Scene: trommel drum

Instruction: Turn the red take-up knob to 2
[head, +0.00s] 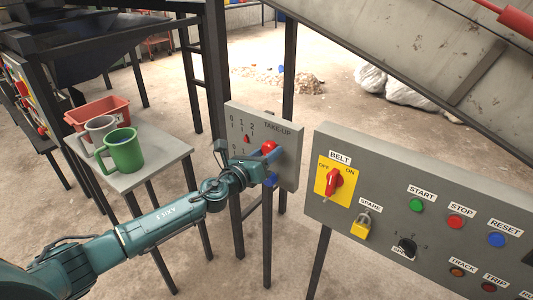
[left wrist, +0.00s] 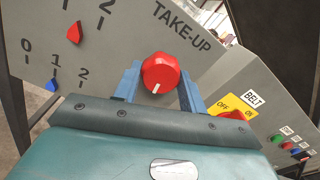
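The red take-up knob (head: 268,146) is on the grey TAKE-UP panel (head: 287,165). In the left wrist view the knob (left wrist: 160,72) shows a white line pointing down and slightly left. My left gripper (head: 264,158) is at the knob, its blue fingers (left wrist: 160,88) on both sides with no clear gap; it looks shut on the knob. On the panel's upper 0-1-2 scale, the red pointer (left wrist: 73,33) stands between 1 and 2. On the lower scale, the blue pointer (left wrist: 52,85) is at 1. My right gripper is not in view.
A blue knob (head: 271,180) sits just below the gripper. A control panel (head: 320,205) with a red BELT switch (head: 334,183) stands close on the right. A small table (head: 160,165) on the left bears a green mug (head: 124,150), a grey mug and a red bin.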

